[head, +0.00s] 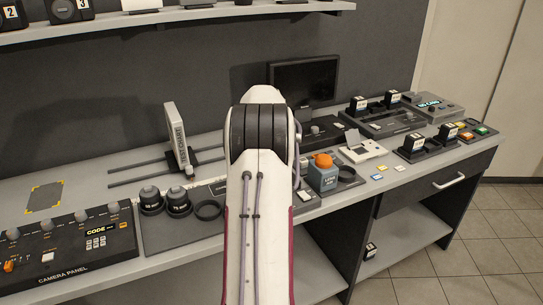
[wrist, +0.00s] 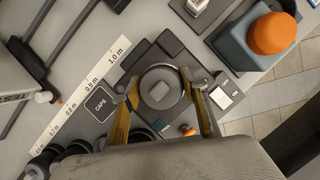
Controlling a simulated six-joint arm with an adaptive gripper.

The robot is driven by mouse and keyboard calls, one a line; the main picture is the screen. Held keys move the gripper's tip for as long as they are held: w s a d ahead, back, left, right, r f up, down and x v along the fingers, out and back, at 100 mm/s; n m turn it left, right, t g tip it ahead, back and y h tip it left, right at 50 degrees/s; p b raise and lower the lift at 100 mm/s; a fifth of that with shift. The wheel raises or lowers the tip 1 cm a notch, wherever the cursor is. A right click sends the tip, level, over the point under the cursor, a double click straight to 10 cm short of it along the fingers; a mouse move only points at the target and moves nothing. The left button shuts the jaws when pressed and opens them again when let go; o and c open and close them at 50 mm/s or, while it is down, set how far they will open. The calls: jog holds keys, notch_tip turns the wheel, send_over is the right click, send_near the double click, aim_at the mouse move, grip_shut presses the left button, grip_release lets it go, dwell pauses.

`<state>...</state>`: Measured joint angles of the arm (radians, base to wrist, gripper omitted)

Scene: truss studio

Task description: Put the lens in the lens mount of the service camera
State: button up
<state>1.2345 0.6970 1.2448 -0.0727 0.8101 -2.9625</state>
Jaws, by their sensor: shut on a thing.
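My gripper (wrist: 160,84) shows in the wrist view, with one yellow finger on each side of a round dark lens (wrist: 160,92). It is shut on the lens, whose face has a small grey square. Beneath and around the lens is a dark angular body (wrist: 142,52), which looks like the service camera. The lens hides its mount, so I cannot tell whether the lens is seated or held above it. In the head view my arm hides the gripper, the held lens and this body.
In the head view two dark lenses (head: 165,202) and an empty ring (head: 208,210) stand left of my arm. A blue-grey block with an orange dome (head: 323,160) stands close on the right. A test chart (head: 177,138) stands on rails behind. A caps pad (wrist: 100,105) lies left of the gripper.

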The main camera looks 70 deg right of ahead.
jog(key=shift+f, duration=0.15)
jog(key=shift+f, duration=0.1)
dwell(0.3)
jog(key=o, duration=1.5)
jog(key=shift+f, duration=0.1)
jog(key=shift+o, duration=0.2)
jog(key=shift+v, duration=3.95)
jog(key=shift+d, duration=0.1)
